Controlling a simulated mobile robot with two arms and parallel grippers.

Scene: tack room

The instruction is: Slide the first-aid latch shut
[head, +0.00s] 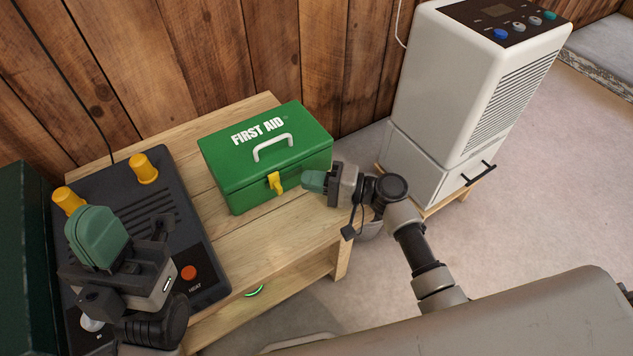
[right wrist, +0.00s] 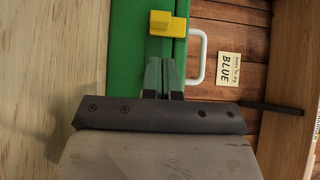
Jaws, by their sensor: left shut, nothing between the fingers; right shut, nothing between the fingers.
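The green first-aid box (head: 235,185) stands on the wooden table with its lid down. Its yellow latch (head: 275,183) is on the front face, at the lid seam; the latch also shows in the right wrist view (right wrist: 168,24), above my fingertips. My right gripper (head: 307,180) is shut and empty, close to the box's front and just right of the latch. In the right wrist view its green fingers (right wrist: 164,72) are together, and I cannot tell whether they touch the box. My left gripper (head: 92,232) is shut and empty, over the dark heater unit at the left.
The dark unit (head: 190,240) with two yellow knobs (head: 144,168) sits left of the box on the table (head: 255,240). A white appliance (head: 460,85) stands to the right. A wooden wall (head: 270,50) is behind. A yellow note (right wrist: 229,66) shows in the right wrist view.

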